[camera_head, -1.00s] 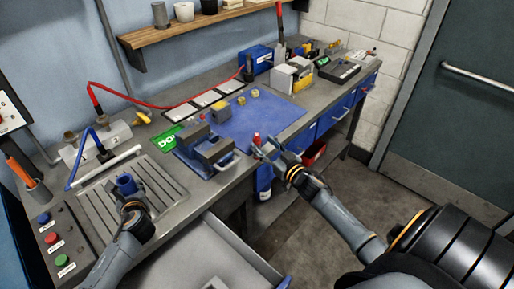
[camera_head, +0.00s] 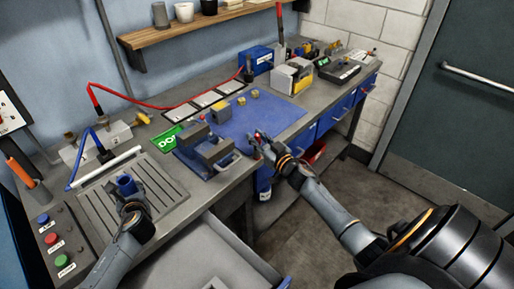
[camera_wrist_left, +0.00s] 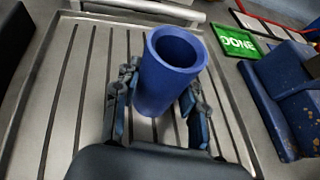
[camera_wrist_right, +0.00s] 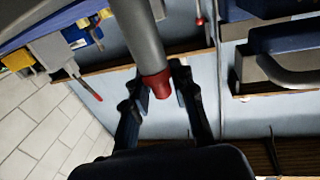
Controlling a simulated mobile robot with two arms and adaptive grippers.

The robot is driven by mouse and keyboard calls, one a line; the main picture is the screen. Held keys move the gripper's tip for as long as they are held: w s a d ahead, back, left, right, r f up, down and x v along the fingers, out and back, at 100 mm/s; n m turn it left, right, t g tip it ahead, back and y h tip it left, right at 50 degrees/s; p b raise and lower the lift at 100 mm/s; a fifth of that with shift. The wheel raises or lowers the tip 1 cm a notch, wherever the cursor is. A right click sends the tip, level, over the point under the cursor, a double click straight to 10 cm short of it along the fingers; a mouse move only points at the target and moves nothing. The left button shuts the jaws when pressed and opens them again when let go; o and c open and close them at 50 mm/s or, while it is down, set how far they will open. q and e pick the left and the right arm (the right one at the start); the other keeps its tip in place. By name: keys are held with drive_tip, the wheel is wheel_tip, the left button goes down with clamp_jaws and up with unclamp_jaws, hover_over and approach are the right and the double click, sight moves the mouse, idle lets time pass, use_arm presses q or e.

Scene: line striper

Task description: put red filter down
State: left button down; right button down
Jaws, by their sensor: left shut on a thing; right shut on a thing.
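My right gripper (camera_head: 259,147) is shut on the red filter at the front edge of the bench, beside the blue mat (camera_head: 262,124). In the right wrist view the filter's red end (camera_wrist_right: 156,84) sits between the fingertips (camera_wrist_right: 160,88), and a grey tube (camera_wrist_right: 138,35) runs up from it. In the head view the filter is small and mostly hidden. My left gripper (camera_head: 130,198) is shut on a blue hollow cylinder (camera_wrist_left: 168,82), upright at the slotted metal tray (camera_head: 174,206). Whether the cylinder touches the tray is unclear.
A blue-grey vise (camera_head: 206,150) stands left of my right gripper, by the green DONE sign (camera_head: 167,139). Small yellow parts (camera_head: 241,100) sit on the mat, which is otherwise mostly bare. An open drawer (camera_head: 215,255) juts out in front.

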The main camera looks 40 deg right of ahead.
drive_tip(key=shift+r, duration=0.15)
wheel_tip(320, 180, up, 9)
drive_tip(key=shift+r, duration=0.4)
drive_tip(key=shift+w+a+r, duration=0.1)
drive_tip(key=shift+a+r, duration=0.05)
drive_tip(key=shift+a, duration=0.05)
drive_tip(key=w+a+r+n+g+y, duration=0.1)
drive_tip(key=w+a+r+n+y, duration=0.2)
drive_tip(key=a, duration=1.1)
drive_tip(key=w+a+r+n+g+y, duration=0.15)
drive_tip(key=a+y, duration=0.35)
drive_tip(key=a, duration=0.9)
drive_tip(key=w+a+r+n+g+y, duration=0.2)
drive_tip(key=w+a+n+y, duration=0.15)
drive_tip(key=a, duration=1.05)
drive_tip(key=shift+s+a+f, duration=0.1)
drive_tip(key=shift+s+f, duration=0.05)
drive_tip(key=shift+f, duration=1.25)
drive_tip(key=shift+s+f, duration=0.1)
drive_tip(key=shift+f, duration=1.25)
